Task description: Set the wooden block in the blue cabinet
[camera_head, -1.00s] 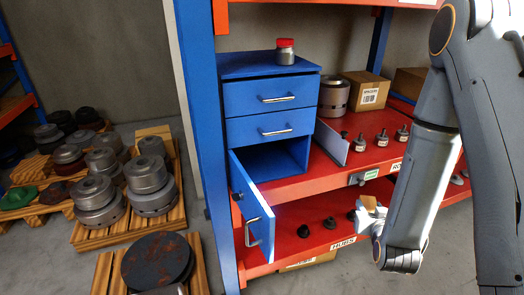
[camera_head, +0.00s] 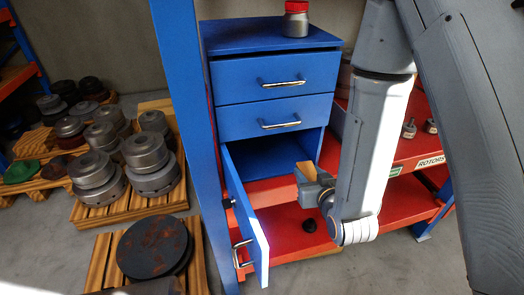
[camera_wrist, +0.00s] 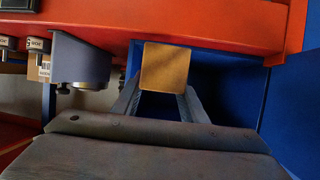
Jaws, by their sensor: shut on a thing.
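The wooden block (camera_head: 306,171) is tan and held in the tips of my gripper (camera_head: 315,184), which is shut on it. In the wrist view the block (camera_wrist: 165,68) sits squarely between the two fingers. The blue cabinet (camera_head: 273,77) stands on the red shelf, with two drawers shut above an open lower compartment (camera_head: 275,155). Its door (camera_head: 247,215) hangs open toward the front left. In the head view the block appears in front of the compartment's right side. My gripper and arm hide part of the shelf behind them.
A red-lidded jar (camera_head: 296,20) stands on the cabinet. A blue upright post (camera_head: 182,110) is left of it. Pallets with metal rotors (camera_head: 146,153) stand at the left.

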